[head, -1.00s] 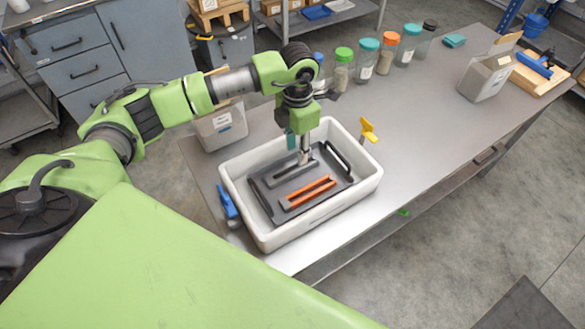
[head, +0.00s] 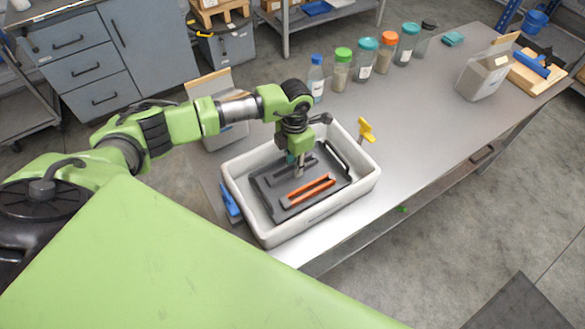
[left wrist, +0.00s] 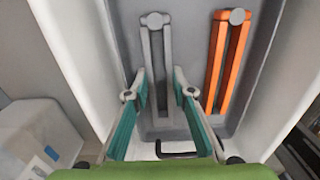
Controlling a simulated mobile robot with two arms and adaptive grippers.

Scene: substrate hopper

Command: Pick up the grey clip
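The grey clip (left wrist: 156,50) lies in the dark tray insert (left wrist: 190,120), left of the orange clip (left wrist: 228,60) in the left wrist view. In the head view the grey clip (head: 279,175) is partly hidden by my left gripper (head: 298,172), and the orange clip (head: 308,190) lies in front of it. My left gripper (left wrist: 161,80) points down into the white bin (head: 262,232). Its teal-padded fingers are apart, one on each side of the grey clip's line, with a gap showing between them. I cannot tell how far above the clip they are. My right gripper is not in view.
The bin's walls stand close around the gripper. A yellow-handled thing (head: 366,130) and a blue one (head: 229,200) are at the bin's sides. Several jars (head: 365,60) stand behind it, with a box (head: 218,125) at back left.

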